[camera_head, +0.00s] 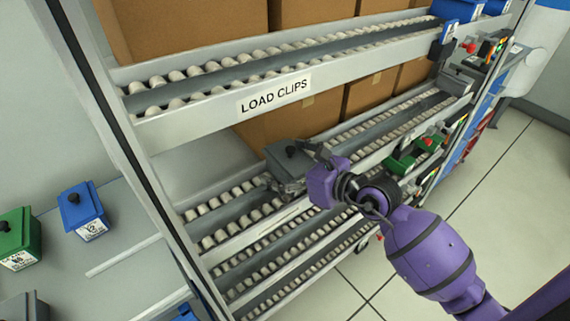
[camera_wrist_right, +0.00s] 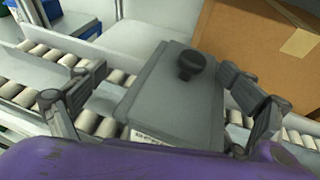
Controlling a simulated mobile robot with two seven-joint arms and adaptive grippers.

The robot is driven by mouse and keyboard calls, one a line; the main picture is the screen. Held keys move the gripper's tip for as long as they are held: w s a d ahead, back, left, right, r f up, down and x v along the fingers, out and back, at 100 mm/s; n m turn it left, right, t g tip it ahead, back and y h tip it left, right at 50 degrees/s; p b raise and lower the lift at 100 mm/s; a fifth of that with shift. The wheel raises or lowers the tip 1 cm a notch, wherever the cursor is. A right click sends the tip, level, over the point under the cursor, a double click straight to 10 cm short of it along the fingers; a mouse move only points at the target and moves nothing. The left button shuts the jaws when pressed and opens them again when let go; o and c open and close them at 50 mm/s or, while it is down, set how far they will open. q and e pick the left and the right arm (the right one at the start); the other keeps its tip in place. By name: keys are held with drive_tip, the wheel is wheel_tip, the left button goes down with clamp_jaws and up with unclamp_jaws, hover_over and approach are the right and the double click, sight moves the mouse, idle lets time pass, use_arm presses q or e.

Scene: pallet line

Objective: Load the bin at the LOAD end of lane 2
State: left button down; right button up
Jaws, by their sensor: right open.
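A grey bin (camera_head: 290,158) with a black knob on its lid sits on a roller lane (camera_head: 225,212) below the beam marked LOAD CLIPS. It also shows in the right wrist view (camera_wrist_right: 170,105), with part of a white label on its near side. My right gripper (camera_head: 298,178) is at the bin. In the right wrist view my gripper (camera_wrist_right: 163,75) is open, with one finger on each side of the bin; a gap shows at the left finger, and contact at the right one is unclear. No lane number is readable. My left gripper is not in view.
A blue bin (camera_head: 82,212) and a green bin (camera_head: 18,238) stand on the surface at left. Cardboard boxes (camera_head: 185,25) stand behind the rack. The LOAD CLIPS beam (camera_head: 205,108) runs above the bin. Green units (camera_head: 400,162) sit farther right. Open floor (camera_head: 500,190) lies at right.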

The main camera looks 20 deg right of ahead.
drive_tip(key=v, duration=1.2)
drive_tip(key=shift+r, duration=0.1)
idle(3.1)
